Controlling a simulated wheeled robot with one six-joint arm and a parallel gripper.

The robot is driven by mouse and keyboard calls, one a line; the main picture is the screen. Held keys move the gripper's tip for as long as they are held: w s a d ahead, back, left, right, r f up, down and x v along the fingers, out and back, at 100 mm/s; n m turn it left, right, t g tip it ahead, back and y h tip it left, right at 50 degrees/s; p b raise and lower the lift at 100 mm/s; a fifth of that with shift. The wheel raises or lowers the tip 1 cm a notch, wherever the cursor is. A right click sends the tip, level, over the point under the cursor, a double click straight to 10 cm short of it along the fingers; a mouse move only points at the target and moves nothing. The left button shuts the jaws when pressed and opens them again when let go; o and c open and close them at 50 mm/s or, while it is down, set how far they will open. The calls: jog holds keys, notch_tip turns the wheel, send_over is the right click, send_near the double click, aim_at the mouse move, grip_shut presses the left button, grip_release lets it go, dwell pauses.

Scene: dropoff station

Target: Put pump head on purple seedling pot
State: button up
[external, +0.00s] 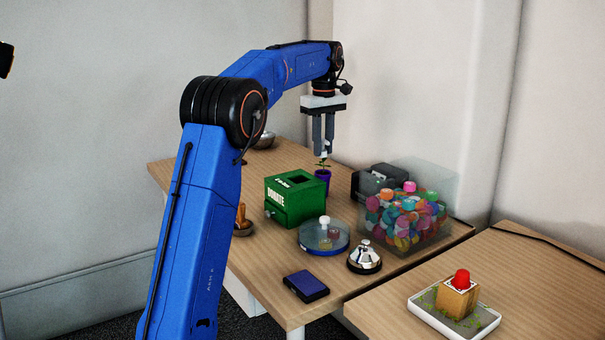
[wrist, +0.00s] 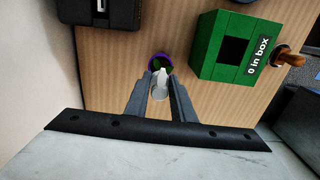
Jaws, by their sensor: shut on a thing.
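My gripper (external: 324,150) points straight down over the far part of the table, shut on the small white pump head (external: 324,155). In the wrist view the pump head (wrist: 161,78) sits between the fingertips of my gripper (wrist: 159,82). The purple seedling pot (external: 323,174) stands upright right below, with a green seedling in it. In the wrist view the pot (wrist: 158,56) shows just past the fingertips, partly covered by the pump head. I cannot tell whether the pump head touches the seedling or the pot.
A green donation box (external: 292,200) stands close beside the pot. A dark device (external: 372,183) and a clear bin of colourful caps (external: 410,215) stand to the right. A blue round dish (external: 324,238), a bell (external: 365,258) and a dark blue box (external: 306,286) are nearer.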

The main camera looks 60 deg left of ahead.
aim_at(323, 151)
jog(key=shift+f, duration=2.35)
jog(key=shift+f, duration=0.1)
jog(key=o, duration=1)
notch_tip(323, 151, up, 12)
jog(key=shift+f, duration=0.15)
jog(key=shift+r, duration=0.3)
